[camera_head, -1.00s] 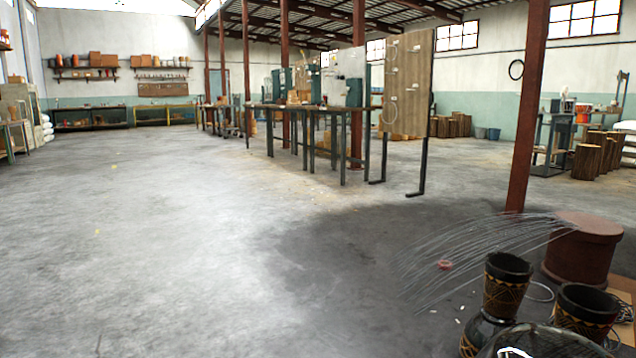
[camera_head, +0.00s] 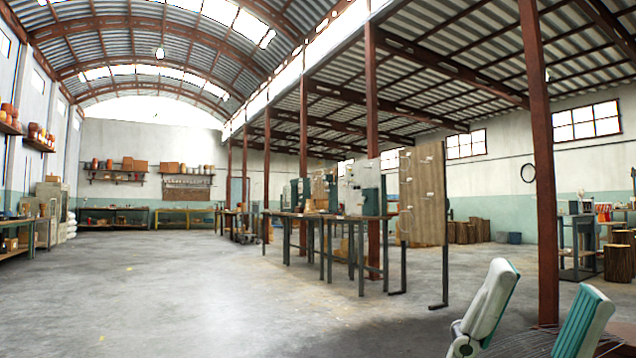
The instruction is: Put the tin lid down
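No tin lid shows in the head view. My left gripper (camera_head: 550,284) is at the lower right, with its two pale and teal fingers pointing up and spread apart. No object shows between its fingertips; only floor, thin wires and the background show through the gap. The lower part of this gripper is cut off by the bottom edge. My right gripper is not in view.
A rust-red post (camera_head: 541,170) stands just behind my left gripper. Thin curved wires (camera_head: 520,343) lie behind the fingers. A wooden board (camera_head: 423,195) on a stand and long workbenches (camera_head: 330,218) are farther off. The floor (camera_head: 200,300) at left is clear.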

